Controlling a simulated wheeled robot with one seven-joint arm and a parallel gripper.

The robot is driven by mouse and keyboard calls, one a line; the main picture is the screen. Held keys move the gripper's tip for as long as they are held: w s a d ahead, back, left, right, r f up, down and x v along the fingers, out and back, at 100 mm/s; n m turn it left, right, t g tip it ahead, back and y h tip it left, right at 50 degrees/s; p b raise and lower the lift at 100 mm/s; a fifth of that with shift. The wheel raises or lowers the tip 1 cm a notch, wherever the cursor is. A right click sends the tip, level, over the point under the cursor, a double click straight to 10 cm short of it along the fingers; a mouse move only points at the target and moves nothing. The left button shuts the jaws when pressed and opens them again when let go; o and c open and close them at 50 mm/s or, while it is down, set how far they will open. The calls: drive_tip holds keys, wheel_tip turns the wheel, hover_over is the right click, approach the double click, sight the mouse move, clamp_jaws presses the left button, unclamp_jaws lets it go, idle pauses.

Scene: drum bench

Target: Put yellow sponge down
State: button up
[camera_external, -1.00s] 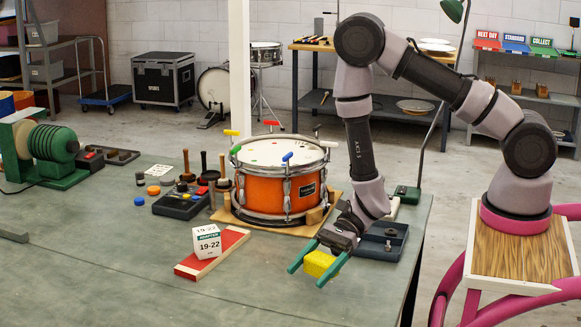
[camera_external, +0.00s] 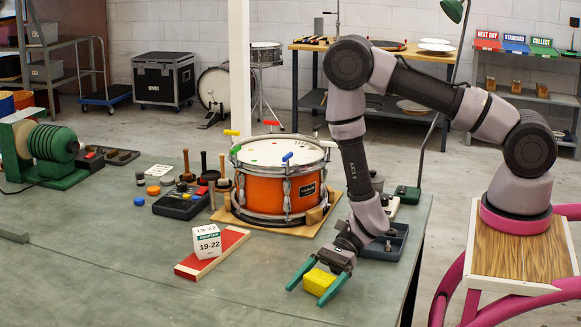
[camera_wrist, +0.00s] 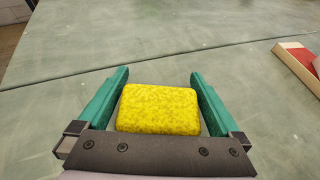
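The yellow sponge (camera_external: 320,281) is a small block and appears to rest on the green bench top (camera_external: 130,275), near its front right. My gripper (camera_external: 305,289) has green fingers and is low over the bench, one finger on each side of the sponge. In the wrist view the sponge (camera_wrist: 158,110) lies between the fingertips (camera_wrist: 158,75), with narrow gaps at both sides. The gripper looks open around it. The underside of the sponge is hidden.
A red and white board (camera_external: 225,247) with a white sign cube (camera_external: 207,241) lies left of the sponge. An orange drum (camera_external: 270,190) stands behind on a wooden board. A dark tray (camera_external: 388,243) is right of my wrist. The bench front is clear.

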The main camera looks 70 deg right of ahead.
drive_tip(key=shift+r, duration=0.1)
drive_tip(key=shift+d+r, duration=0.15)
drive_tip(key=shift+d, duration=0.05)
drive_tip(key=v, duration=1.1)
drive_tip(key=shift+s+d+r, duration=0.1)
drive_tip(key=shift+d+r, duration=0.15)
drive_tip(key=s+a+r+n+g+h, duration=0.1)
drive_tip(key=s+r+n+g, duration=0.3)
drive_tip(key=r, duration=0.6)
drive_tip(key=a+r+n+g, duration=0.1)
drive_tip(key=r+n+g, duration=0.1)
drive_tip(key=r+n, duration=0.7)
drive_tip(key=s+d+r+n+t+h, duration=0.2)
drive_tip(key=s+d+r+t+h, duration=0.2)
drive_tip(key=r, duration=0.7)
drive_tip(key=s+d+r+n+t+h, duration=0.3)
drive_tip(key=s+d+r+h, duration=0.2)
drive_tip(key=r, duration=0.6)
drive_tip(key=shift+s+d+t+h, duration=0.3)
drive_tip(key=shift+s+d+t, duration=0.1)
drive_tip(key=shift+s+d, duration=0.2)
